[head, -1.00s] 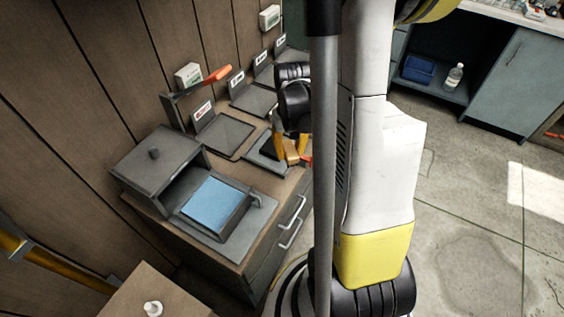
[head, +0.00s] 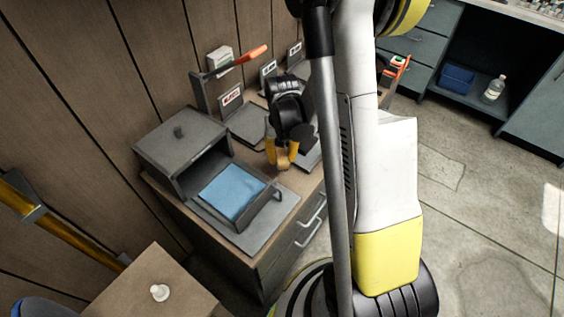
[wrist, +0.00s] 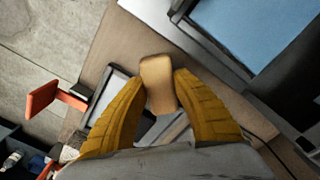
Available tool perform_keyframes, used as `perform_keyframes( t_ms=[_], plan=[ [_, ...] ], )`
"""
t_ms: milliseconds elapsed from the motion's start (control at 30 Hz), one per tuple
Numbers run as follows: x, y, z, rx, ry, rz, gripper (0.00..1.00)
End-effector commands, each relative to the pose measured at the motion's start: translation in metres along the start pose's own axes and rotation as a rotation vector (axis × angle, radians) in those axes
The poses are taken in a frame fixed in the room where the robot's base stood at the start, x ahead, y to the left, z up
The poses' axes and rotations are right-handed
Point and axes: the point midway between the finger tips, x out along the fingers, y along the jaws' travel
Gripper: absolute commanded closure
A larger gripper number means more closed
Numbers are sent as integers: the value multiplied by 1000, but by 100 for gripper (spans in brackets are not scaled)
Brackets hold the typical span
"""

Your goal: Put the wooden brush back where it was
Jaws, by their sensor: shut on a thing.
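My gripper (head: 282,153) is shut on the wooden brush, with its yellow fingers on either side. In the wrist view the brush (wrist: 158,82) is a plain tan block between the fingers (wrist: 158,90); no bristles show. In the head view the brush (head: 282,166) is small and pale at the fingertips, over the bench top near the right corner of the grey open-fronted box (head: 182,140). I cannot tell whether it touches the bench. Part of a flat grey tray (head: 308,154) shows just right of the gripper.
A blue pad (head: 232,191) lies in the pulled-out tray in front of the box. Labelled grey stands (head: 232,97) line the wall. An orange-handled tool (head: 243,58) sticks out above them. A wooden stand with a white knob (head: 160,292) is at lower left.

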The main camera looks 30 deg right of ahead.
Motion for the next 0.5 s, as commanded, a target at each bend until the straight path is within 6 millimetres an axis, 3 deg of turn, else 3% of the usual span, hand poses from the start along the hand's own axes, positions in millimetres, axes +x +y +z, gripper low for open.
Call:
perform_keyframes(
  t_ms=[33,100,500],
  plan=[
    [13,0,0,0,0,0,100],
    [19,0,0,0,0,0,100],
    [22,0,0,0,0,0,100]
  ],
)
